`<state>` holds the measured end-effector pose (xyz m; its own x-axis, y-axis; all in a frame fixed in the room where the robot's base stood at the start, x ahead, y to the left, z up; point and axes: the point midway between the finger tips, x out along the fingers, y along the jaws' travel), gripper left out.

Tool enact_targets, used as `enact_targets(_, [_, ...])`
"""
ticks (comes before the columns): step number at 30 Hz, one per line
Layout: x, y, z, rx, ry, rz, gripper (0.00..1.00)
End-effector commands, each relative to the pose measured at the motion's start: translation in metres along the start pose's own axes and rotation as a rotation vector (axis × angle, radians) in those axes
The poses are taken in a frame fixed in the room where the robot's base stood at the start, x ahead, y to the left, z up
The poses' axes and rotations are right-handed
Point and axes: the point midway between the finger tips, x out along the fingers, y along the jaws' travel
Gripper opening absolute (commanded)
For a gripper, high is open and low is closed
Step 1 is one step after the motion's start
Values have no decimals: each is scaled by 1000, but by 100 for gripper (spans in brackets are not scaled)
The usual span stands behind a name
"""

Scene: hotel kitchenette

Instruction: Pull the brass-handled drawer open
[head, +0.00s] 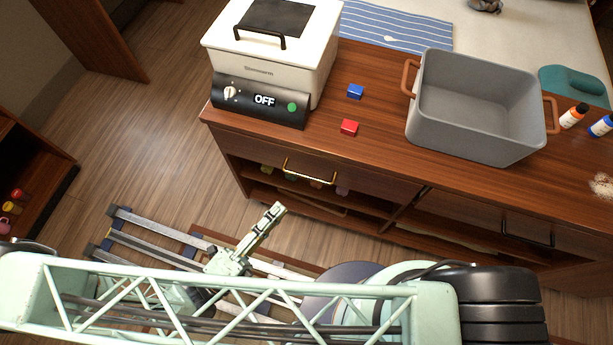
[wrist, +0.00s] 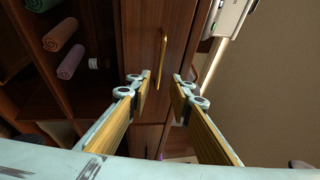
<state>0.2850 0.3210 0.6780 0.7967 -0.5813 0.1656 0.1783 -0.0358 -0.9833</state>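The brass handle (head: 310,178) is a thin bar on the front of the left wooden drawer (head: 262,152), below the counter edge. The drawer front looks flush with the cabinet. In the wrist view the handle (wrist: 163,50) runs upright on the dark wooden front, beyond my fingertips and lined up with the gap between them. My gripper (wrist: 162,77) is open, with nothing between its fingers. In the head view my gripper (head: 275,212) is in front of and below the handle, apart from it.
Another drawer with a dark handle (head: 527,240) is at right. Rolled towels (wrist: 65,33) lie on an open shelf.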

Motion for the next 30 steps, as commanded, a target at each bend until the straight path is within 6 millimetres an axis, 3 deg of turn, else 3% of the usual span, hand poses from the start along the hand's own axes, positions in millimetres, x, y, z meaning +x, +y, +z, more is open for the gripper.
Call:
enact_targets(17, [3,1,0,-3,-3,-1,20])
enact_targets(30, [33,1,-1,-5,-1,-3,20])
